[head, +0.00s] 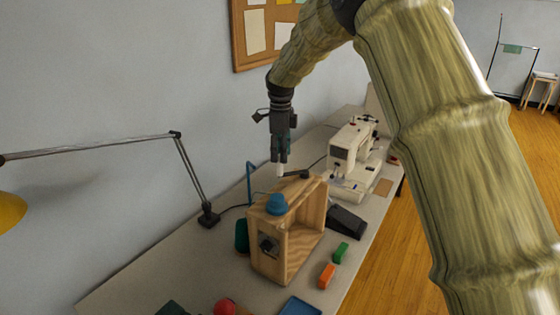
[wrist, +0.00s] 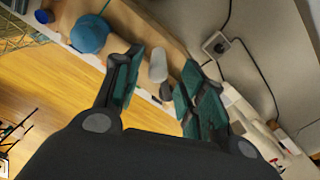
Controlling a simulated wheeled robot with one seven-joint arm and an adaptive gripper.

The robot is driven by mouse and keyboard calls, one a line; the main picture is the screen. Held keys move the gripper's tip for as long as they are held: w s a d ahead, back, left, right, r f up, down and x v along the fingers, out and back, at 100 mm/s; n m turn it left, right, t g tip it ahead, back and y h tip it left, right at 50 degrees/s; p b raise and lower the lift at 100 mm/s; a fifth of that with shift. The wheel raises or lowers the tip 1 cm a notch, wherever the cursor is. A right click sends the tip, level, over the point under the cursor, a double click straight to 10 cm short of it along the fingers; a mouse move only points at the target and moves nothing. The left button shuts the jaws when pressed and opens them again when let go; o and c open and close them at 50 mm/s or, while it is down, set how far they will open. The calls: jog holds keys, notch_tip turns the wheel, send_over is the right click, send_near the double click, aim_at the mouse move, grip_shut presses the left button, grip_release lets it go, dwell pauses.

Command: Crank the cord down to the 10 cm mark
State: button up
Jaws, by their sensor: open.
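A wooden box frame (head: 302,222) stands on the table, with a blue spool (head: 277,204) on its top; the spool also shows in the wrist view (wrist: 89,34). A pale upright crank knob (head: 281,171) rises beside a dark crank arm (head: 297,175) at the box top. My gripper (head: 281,159) points down right above the knob. In the wrist view its open fingers (wrist: 160,62) lie on either side of the pale knob (wrist: 158,68), with gaps showing. I cannot make out the cord's end or a 10 cm mark.
A sewing machine (head: 352,160) and a black pedal (head: 346,221) stand behind and right of the box. Green (head: 341,253) and orange (head: 327,275) blocks lie at its right front. A desk lamp base (head: 208,215) is at left. A blue post (head: 249,184) rises behind the box.

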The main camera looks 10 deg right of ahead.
aim_at(280, 174)
notch_tip(280, 174, down, 3)
jog(key=shift+s+a+p, duration=0.1)
jog(key=shift+s+p, duration=0.05)
jog(key=shift+p, duration=0.25)
jog(key=shift+f, duration=0.65)
jog(key=shift+c, duration=0.5)
grip_shut()
